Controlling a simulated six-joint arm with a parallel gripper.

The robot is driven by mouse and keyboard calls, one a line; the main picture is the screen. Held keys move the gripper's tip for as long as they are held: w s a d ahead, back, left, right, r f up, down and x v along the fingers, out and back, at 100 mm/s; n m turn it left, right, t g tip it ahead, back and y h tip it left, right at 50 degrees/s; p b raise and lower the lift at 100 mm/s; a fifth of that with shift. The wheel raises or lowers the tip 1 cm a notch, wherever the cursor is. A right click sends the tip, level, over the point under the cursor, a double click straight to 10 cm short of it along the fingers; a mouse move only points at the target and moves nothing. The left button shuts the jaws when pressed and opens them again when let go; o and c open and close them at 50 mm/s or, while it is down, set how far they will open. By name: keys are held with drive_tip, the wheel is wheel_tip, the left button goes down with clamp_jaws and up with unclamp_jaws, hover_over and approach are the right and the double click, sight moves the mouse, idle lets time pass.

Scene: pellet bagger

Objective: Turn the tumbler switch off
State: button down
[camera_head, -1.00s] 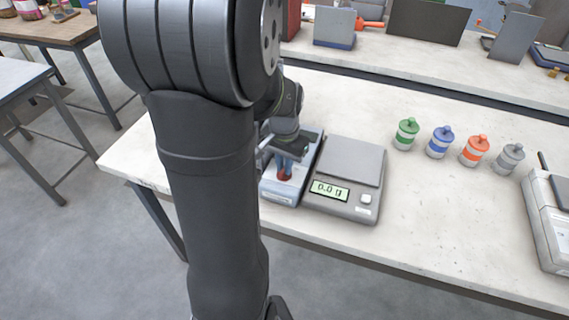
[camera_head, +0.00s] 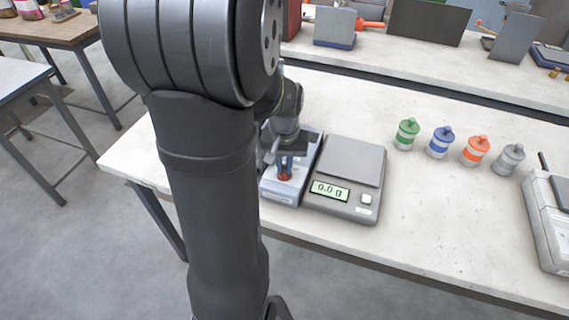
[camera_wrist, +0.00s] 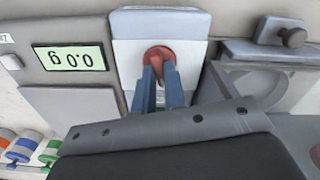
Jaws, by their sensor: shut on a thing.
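The tumbler switch is a red knob (camera_wrist: 159,57) on a pale plate on top of a grey-blue box (camera_head: 281,193). In the head view the red knob (camera_head: 285,177) shows small below my gripper. My gripper (camera_wrist: 161,72) has blue fingers that reach down to the knob and are shut on it, one finger on each side. In the head view my gripper (camera_head: 286,166) is over the box, and my arm hides the box's left part. The exact angle of the switch is hard to tell between the fingers.
A grey scale (camera_head: 345,177) reading 0.0 g stands close to the right of the box. Green (camera_head: 406,134), blue (camera_head: 440,142), orange (camera_head: 475,150) and grey (camera_head: 508,159) lidded jars stand farther right. A pale machine (camera_head: 547,215) is at the right edge. Bench between scale and jars is clear.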

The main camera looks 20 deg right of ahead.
sight(284, 170)
drive_tip(key=c, duration=1.5)
unclamp_jaws()
drive_tip(key=shift+r, duration=0.1)
wheel_tip(284, 170, up, 17)
drive_tip(key=shift+r, duration=0.15)
drive_tip(key=f, duration=1.8)
drive_tip(key=shift+s+a, duration=0.15)
drive_tip(key=shift+s, duration=0.1)
